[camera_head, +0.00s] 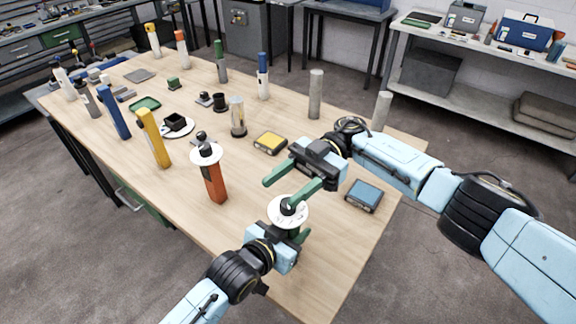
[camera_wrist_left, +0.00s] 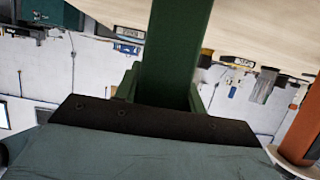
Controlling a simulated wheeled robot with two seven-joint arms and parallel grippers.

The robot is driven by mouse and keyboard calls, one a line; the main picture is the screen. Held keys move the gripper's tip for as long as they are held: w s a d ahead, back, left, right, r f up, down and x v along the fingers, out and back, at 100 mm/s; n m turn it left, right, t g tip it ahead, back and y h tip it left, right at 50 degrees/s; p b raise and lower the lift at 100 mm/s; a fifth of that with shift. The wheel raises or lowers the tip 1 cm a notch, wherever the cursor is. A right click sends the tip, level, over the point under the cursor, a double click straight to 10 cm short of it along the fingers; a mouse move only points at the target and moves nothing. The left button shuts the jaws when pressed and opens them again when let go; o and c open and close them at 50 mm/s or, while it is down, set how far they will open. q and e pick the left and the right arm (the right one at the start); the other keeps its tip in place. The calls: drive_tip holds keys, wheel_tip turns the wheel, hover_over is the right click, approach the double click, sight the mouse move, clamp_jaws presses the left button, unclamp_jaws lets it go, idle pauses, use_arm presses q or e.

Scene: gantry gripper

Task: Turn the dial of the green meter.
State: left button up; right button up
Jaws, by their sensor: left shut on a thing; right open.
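The green meter has a white round plate (camera_head: 274,211) with a dark dial (camera_head: 289,207) on top, near the table's front edge. My left gripper (camera_head: 300,237) is shut on its green post, below the plate. In the left wrist view the green post (camera_wrist_left: 176,45) of the green meter stands between the fingers. My right gripper (camera_head: 277,194) is open, with green fingers at the far side of the plate. One fingertip overlaps the dial in the picture; I cannot tell whether it touches.
An orange post with a similar white plate and black knob (camera_head: 215,184) stands to the left. A yellow box (camera_head: 270,142) and a blue-topped box (camera_head: 364,195) lie nearby. Several coloured posts stand farther back on the wooden table (camera_head: 310,277). Its front right corner is clear.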

drive_tip(key=shift+r, duration=2.25)
use_arm(q)
drive_tip(key=o, duration=1.3)
